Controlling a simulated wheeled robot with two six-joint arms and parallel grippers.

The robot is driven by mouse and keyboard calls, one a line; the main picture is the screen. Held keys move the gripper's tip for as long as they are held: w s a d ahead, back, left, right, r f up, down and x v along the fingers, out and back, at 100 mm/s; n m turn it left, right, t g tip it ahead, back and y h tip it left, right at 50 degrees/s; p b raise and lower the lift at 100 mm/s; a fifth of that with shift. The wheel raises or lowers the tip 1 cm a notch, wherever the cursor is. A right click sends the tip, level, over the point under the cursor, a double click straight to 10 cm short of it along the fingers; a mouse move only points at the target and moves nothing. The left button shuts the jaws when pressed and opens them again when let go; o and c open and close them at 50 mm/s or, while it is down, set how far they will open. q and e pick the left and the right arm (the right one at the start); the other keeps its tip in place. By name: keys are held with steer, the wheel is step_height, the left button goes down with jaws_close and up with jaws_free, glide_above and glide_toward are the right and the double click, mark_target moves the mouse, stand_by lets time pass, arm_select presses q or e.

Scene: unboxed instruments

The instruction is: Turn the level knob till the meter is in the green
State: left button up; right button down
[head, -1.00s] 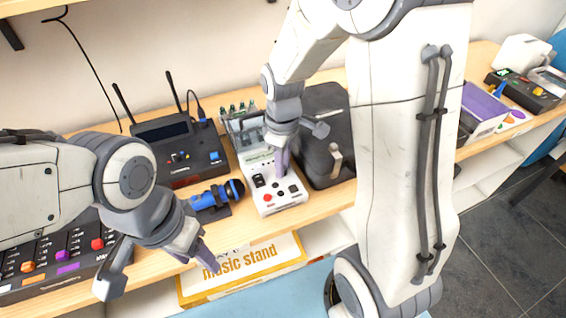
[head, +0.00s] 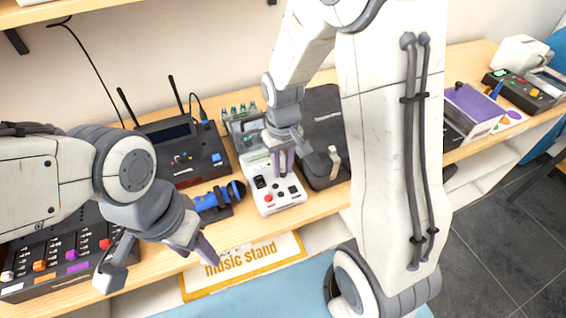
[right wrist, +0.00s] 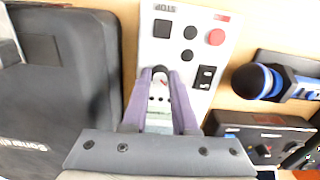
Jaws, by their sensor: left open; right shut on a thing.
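The white instrument box (head: 291,205) stands on the wooden shelf, with a red button, dark buttons and a dark switch on its near part. My right gripper (head: 283,174) points down over it. In the right wrist view, its two purple fingers (right wrist: 160,76) are closed around a small dark knob (right wrist: 159,70) on the white panel (right wrist: 207,27). The fingers hide most of the knob. The meter's reading cannot be made out in either view. My left gripper (head: 160,264) is open and empty, in front of the shelf at lower left.
A blue microphone (head: 218,200) lies just left of the box. A black receiver with antennas (head: 185,150) is behind it. A dark case (head: 322,120) stands close on the right. A mixer with coloured knobs (head: 70,255) is at far left.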

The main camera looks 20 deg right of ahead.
mark_target(283, 170)
steer(key=shift+m, duration=0.5)
steer(key=c, duration=0.7)
jaws_free()
steer(key=shift+r, duration=0.1)
step_height(283, 170, up, 10)
steer(key=shift+r, duration=0.2)
